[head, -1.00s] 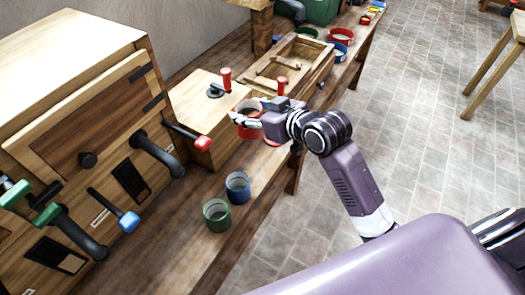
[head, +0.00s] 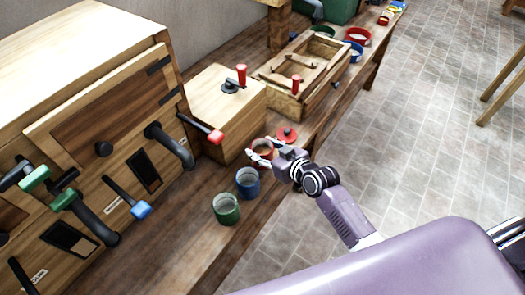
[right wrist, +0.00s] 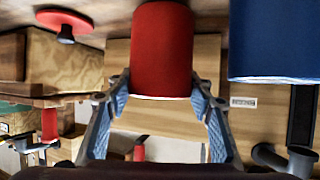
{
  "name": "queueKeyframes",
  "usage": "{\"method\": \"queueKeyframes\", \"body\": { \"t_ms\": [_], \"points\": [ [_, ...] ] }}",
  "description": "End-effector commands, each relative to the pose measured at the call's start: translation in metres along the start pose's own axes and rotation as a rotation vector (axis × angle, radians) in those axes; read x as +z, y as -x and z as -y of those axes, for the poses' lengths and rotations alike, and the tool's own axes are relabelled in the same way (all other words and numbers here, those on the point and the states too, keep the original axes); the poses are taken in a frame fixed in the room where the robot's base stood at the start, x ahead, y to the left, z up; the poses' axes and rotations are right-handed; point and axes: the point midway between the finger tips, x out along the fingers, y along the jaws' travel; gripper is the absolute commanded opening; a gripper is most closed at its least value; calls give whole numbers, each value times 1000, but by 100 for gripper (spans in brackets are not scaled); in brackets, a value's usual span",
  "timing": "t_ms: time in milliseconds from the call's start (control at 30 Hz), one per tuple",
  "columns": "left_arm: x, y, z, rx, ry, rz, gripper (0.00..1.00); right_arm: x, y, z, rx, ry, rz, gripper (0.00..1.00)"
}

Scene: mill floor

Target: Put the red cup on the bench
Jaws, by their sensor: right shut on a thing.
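The red cup (head: 265,145) is upright at the front part of the wooden bench (head: 190,232), just beyond the blue cup. My right gripper (head: 259,155) is shut on it, a finger on each side. In the right wrist view the red cup (right wrist: 162,50) fills the space between the blue-padded fingers (right wrist: 162,98). The cup is low, at about the height of the other cups; I cannot tell whether its base touches the bench. My left gripper is not in view.
A blue cup (head: 248,183) and a green cup (head: 227,208) stand nearer on the bench. A red disc-topped piece (head: 287,134) is just beyond the gripper. A wooden box with a red handle (head: 225,108) and a cabinet with levers (head: 108,130) stand behind.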

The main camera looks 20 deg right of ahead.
Motion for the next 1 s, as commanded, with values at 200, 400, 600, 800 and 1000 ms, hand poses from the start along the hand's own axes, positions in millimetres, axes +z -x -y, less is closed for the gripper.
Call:
{"method": "queueKeyframes", "body": {
  "t_ms": [200, 400, 600, 800, 1000],
  "points": [
    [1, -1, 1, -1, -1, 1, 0, 15, -8, -1, 2, 0, -4, 3],
    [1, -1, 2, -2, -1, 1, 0, 15, -8, -1, 2, 0, -4, 3],
    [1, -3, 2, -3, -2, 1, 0, 18, -9, -1, 1, 0, -1, 56],
    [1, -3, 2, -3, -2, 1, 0, 18, -9, -1, 1, 0, -1, 56],
    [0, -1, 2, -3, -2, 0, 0, 17, -4, -1, 2, 0, 1, 56]
  ]
}}
